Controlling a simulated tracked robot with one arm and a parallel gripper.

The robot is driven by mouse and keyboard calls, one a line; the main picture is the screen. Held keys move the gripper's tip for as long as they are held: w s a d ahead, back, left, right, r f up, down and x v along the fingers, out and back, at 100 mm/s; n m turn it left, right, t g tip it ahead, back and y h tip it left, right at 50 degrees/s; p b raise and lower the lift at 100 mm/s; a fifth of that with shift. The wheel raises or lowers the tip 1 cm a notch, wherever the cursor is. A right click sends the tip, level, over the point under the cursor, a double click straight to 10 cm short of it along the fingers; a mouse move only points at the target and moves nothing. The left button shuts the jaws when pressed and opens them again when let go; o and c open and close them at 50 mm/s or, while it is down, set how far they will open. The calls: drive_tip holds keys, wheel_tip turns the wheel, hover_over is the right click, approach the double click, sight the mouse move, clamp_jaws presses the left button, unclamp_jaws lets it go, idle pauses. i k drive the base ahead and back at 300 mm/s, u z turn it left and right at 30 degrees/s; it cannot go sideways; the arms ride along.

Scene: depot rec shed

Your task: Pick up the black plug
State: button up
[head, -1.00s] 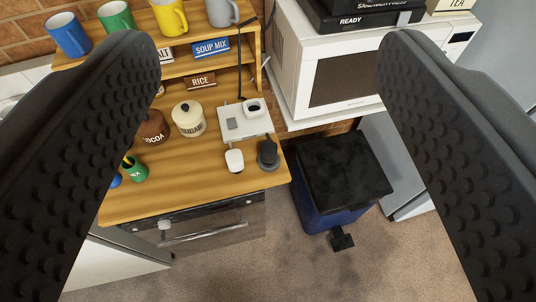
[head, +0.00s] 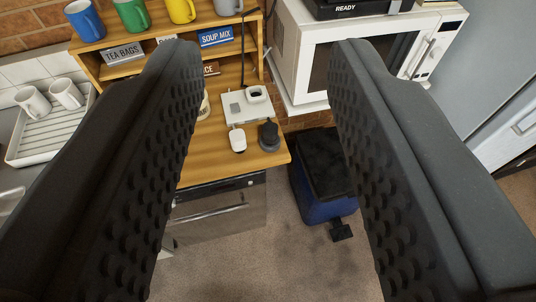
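The black plug (head: 269,134) stands on the wooden counter near its front right corner. A white plug (head: 238,140) is beside it on the left. Behind them is a white socket plate (head: 243,103) with a white piece on its right part and a black cord rising from behind it. My gripper (head: 263,50) is open and empty. Its two dark, studded fingers frame the counter from left and right, and the black plug shows between them, well beyond and apart from both. The left finger hides part of the counter and most of the canisters.
A white microwave (head: 370,45) stands right of the counter, with a blue bin with a black lid (head: 325,170) below. A shelf with mugs (head: 182,10) and labels is behind. A dish rack (head: 50,125) is at left. The carpet in front is clear.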

sight(270, 130)
drive_tip(key=u, duration=0.25)
drive_tip(key=i, duration=0.95)
drive_tip(key=z, duration=0.35)
